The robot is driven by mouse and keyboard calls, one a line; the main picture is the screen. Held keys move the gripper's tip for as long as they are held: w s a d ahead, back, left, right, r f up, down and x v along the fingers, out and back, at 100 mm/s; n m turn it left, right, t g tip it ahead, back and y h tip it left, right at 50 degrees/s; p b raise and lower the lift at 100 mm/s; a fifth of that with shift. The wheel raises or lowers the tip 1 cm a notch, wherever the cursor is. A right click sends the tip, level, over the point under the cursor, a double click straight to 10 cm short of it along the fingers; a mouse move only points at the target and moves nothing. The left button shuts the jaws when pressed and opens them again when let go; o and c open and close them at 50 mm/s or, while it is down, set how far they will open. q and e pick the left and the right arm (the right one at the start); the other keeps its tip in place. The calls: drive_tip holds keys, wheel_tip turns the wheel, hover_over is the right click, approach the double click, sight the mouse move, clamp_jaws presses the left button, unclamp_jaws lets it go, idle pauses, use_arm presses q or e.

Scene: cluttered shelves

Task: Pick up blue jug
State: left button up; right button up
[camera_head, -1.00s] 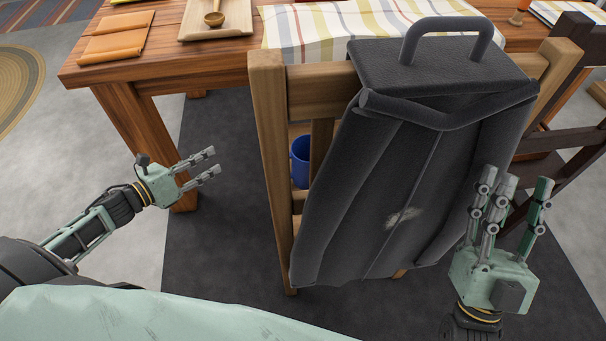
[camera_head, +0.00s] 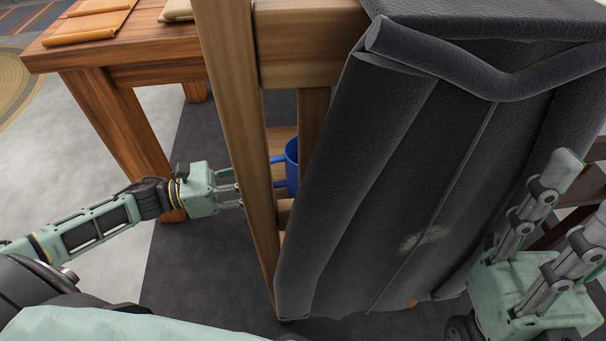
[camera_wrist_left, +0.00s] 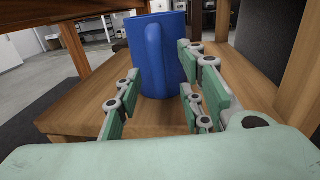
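The blue jug (camera_head: 292,163) shows through the gap in the chair back in the head view, partly hidden by a wooden slat and the black bag. My right gripper (camera_head: 571,205) is open and empty by the bag's right side.
The chair's left post (camera_head: 232,120) stands close to my left gripper. A wooden table (camera_head: 125,75) is behind at the left. Floor is free at the left.

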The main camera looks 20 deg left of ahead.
sight(290, 155)
use_arm(q)
drive_tip(key=shift+x, duration=1.4)
drive_tip(key=shift+w, duration=0.1)
drive_tip(key=shift+c, duration=0.2)
drive_tip(key=shift+a, duration=0.1)
clamp_jaws()
